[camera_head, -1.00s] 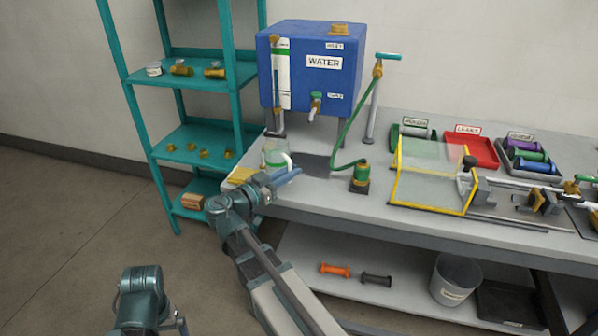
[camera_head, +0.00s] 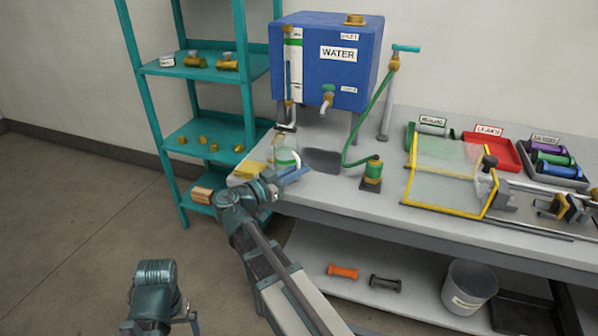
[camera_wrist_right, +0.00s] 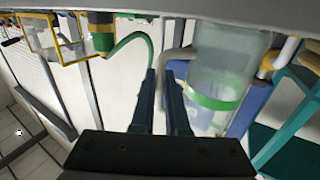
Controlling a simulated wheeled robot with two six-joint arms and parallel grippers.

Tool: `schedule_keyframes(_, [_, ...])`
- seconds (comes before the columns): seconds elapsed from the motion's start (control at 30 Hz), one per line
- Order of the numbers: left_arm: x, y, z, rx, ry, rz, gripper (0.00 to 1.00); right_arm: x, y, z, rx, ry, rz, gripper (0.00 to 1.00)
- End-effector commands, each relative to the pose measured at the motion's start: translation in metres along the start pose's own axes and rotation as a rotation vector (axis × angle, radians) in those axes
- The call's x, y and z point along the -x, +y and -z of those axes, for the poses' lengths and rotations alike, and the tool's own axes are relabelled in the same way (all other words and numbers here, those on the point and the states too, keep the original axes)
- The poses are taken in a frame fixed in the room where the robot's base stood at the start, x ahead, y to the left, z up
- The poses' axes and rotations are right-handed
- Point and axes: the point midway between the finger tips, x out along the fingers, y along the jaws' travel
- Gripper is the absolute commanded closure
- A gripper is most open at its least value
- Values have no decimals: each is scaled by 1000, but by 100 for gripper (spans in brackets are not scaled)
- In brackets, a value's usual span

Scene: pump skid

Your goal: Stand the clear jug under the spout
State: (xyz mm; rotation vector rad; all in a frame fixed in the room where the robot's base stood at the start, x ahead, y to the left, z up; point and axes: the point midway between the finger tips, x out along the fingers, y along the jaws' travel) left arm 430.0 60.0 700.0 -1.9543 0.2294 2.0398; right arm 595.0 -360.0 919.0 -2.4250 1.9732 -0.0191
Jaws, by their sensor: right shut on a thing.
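The clear jug (camera_head: 285,147) with a green band stands upright at the left end of the bench, below the left front of the blue water tank (camera_head: 318,75). It also shows large in the right wrist view (camera_wrist_right: 215,90), which is upside down. My right gripper (camera_head: 296,176) is shut on the jug's grey handle; its fingers (camera_wrist_right: 163,80) meet the handle in the wrist view. The tank has a green-handled tap with a small spout (camera_head: 325,106), right of the jug. My left gripper (camera_head: 190,318) is low at the left, away from the bench, its jaws unclear.
A yellow cloth-like item (camera_head: 249,170) lies left of the jug. A dark patch (camera_head: 324,160) and a green hose fitting (camera_head: 373,171) are to its right. A yellow-framed clear guard (camera_head: 445,183) stands farther right. A teal shelf (camera_head: 208,140) stands at the left.

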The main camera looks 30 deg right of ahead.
Motion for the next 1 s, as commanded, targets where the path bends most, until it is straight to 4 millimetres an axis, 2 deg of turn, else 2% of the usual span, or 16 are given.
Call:
schedule_keyframes(0.1, [-5,0,0,0,0,0,0,0,0,-5,0,0,0,100])
schedule_keyframes(0.13, [-4,0,0,0,0,0,0,0,0,-4,0,0,0,82])
schedule_keyframes(0.27, [-3,0,0,0,0,0,0,0,0,-3,0,0,0,59])
schedule_keyframes(0.57, [-3,0,0,0,0,0,0,1,0,-3,0,0,0,58])
schedule_keyframes(0.67, [-3,0,0,0,0,0,0,7,0,-3,0,0,2,58])
schedule_keyframes(0.77, [-3,0,0,0,0,0,0,22,0,-3,0,0,4,58])
schedule_keyframes(1.0, [-8,1,0,0,0,0,0,74,5,-8,0,0,5,58])
